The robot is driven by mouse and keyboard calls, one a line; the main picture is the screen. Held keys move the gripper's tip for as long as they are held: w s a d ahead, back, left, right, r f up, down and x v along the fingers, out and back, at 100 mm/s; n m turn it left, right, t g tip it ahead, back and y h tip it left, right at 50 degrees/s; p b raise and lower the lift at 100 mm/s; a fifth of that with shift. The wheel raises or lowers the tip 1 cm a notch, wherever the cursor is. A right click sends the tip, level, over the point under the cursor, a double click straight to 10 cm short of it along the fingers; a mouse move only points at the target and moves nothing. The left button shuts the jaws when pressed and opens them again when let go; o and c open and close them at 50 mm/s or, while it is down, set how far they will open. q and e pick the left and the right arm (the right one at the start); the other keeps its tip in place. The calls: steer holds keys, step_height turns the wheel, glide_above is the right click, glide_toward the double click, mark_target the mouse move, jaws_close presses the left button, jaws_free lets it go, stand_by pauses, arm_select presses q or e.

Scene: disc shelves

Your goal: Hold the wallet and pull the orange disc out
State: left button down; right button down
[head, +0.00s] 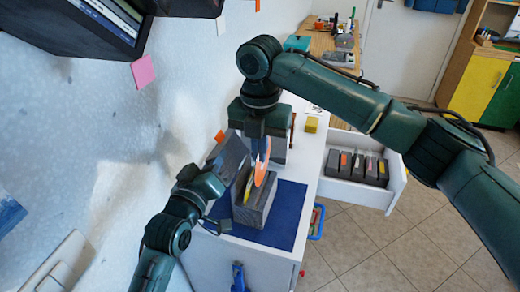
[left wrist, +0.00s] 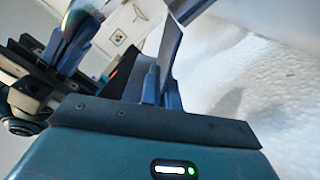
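The dark grey wallet (head: 232,156), with an orange label (head: 219,136) by its upper edge, stands tilted above the blue mat. My left gripper (head: 212,184) is at its lower left side and appears shut on it; the fingertips are partly hidden. In the left wrist view a grey slab, likely the wallet (left wrist: 172,48), rises at the fingers (left wrist: 158,88). The orange disc (head: 262,168) is upright, outside the wallet and to its right. My right gripper (head: 262,143) points down and is shut on the disc's upper edge. A shiny disc edge (left wrist: 78,20) shows in the left wrist view.
A grey block (head: 258,211) on the blue mat (head: 282,222) stands below the disc, with a yellow piece (head: 248,186) at its top. An open drawer (head: 390,196) with several labelled grey wallets is at the right. A yellow block (head: 312,125) lies farther back. Wall at left.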

arm_select(q)
steer(key=c, duration=1.6)
jaws_free()
steer(key=shift+o, duration=0.2)
